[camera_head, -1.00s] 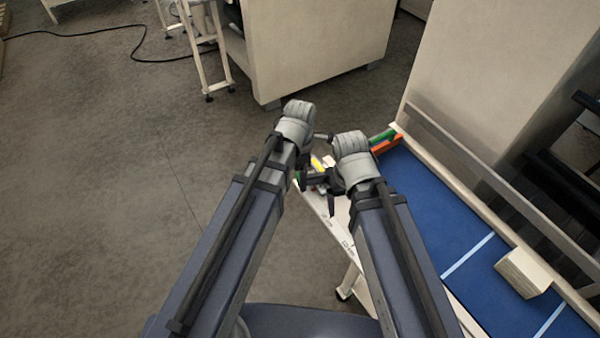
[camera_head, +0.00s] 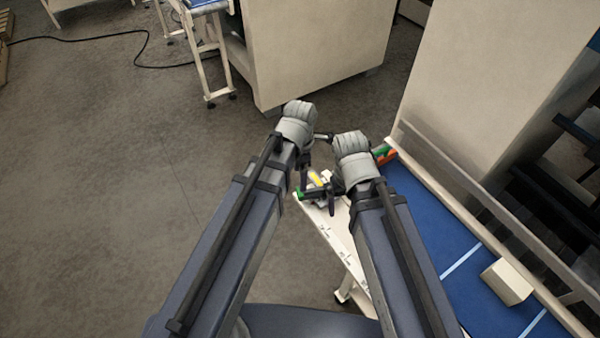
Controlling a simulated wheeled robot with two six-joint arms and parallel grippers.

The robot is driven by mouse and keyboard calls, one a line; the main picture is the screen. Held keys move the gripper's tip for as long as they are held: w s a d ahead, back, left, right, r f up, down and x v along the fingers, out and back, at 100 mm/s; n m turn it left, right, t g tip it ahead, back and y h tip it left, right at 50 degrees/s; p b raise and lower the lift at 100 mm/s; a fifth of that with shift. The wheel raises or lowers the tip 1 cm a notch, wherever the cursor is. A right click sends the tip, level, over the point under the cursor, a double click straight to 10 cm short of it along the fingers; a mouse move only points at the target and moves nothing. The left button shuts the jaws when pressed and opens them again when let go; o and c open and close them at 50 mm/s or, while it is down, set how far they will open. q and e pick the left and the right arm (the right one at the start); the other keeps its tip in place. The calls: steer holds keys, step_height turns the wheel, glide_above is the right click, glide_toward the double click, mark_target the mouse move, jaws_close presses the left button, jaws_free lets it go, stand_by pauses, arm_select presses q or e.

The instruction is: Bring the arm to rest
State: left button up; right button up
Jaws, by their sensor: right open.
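My two arms reach forward from the bottom of the head view, both bent at grey joints. My right gripper (camera_head: 320,197) shows as dark fingers between the arms, beyond the right arm's grey joint. Its jaws are open, and I see nothing held between them. It appears over or beside the end of a white, marked ledge, with small yellow and green items close by; contact cannot be told. The left arm's grey joint (camera_head: 298,125) is plain, but its gripper is mostly hidden and its jaws cannot be made out.
A blue surface (camera_head: 430,220) with pale stripes lies to the right, carrying a cream box (camera_head: 507,281). Green and orange pieces (camera_head: 384,153) sit at its far end. A large beige cabinet (camera_head: 310,50) stands ahead, beside a white-legged stand (camera_head: 205,65). Open floor lies left; a black cable crosses it.

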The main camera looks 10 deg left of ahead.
steer(key=shift+f, duration=0.1)
arm_select(q)
step_height(320, 180, down, 8)
steer(key=b, duration=0.7)
steer(key=shift+b, duration=0.4)
arm_select(e)
step_height(320, 180, down, 8)
steer(key=shift+r, duration=0.15)
arm_select(q)
steer(key=shift+r, duration=0.15)
